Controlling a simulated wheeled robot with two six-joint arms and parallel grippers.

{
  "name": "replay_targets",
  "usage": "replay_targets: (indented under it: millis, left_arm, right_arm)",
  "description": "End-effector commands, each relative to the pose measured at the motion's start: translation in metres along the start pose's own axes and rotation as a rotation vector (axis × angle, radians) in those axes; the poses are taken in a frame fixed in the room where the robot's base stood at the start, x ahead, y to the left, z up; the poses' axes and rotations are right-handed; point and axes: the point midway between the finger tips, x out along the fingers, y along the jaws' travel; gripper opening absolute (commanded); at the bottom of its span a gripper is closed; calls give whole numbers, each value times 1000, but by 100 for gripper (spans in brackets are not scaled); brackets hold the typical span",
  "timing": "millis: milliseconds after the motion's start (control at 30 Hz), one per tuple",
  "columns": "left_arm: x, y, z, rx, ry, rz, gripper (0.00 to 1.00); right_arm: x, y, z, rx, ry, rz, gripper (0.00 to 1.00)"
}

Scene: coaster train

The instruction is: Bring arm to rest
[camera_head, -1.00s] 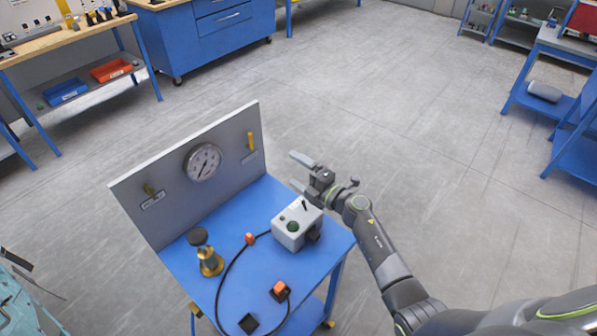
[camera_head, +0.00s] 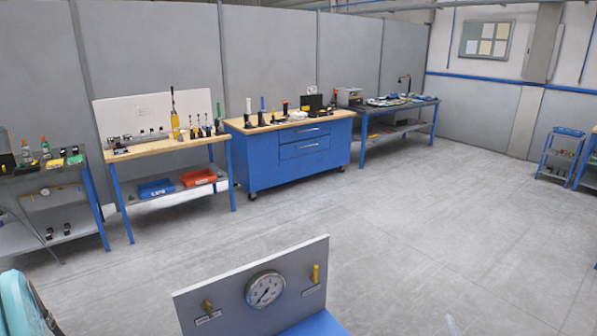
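Neither of my grippers shows clearly in the head view now. A small pale, blurred tip (camera_head: 453,326) shows at the bottom edge, right of centre; I cannot tell what part it is. The grey gauge panel (camera_head: 215,290) stands upright at the bottom centre with a round dial gauge (camera_head: 265,289) and two brass or yellow valve handles. Only a corner of the blue cart top (camera_head: 318,325) below it shows; the rest is cut off by the frame.
Workbenches line the far wall: a wooden-topped bench (camera_head: 170,149) with tools, a blue drawer cabinet (camera_head: 290,160) and a blue table (camera_head: 400,105). A shelf (camera_head: 50,190) stands at left. The floor (camera_head: 430,210) at centre and right is clear.

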Motion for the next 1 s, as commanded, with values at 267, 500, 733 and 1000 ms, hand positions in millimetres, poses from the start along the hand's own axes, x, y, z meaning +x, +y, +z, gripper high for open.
replay_targets:
  millis: [267,500,733,1000]
  left_arm:
    - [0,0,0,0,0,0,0]
    - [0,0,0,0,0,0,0]
    - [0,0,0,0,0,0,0]
    - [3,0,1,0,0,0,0]
  right_arm:
    - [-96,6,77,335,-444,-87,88]
    - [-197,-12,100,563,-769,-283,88]
    - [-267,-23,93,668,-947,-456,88]
    - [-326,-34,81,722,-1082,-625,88]
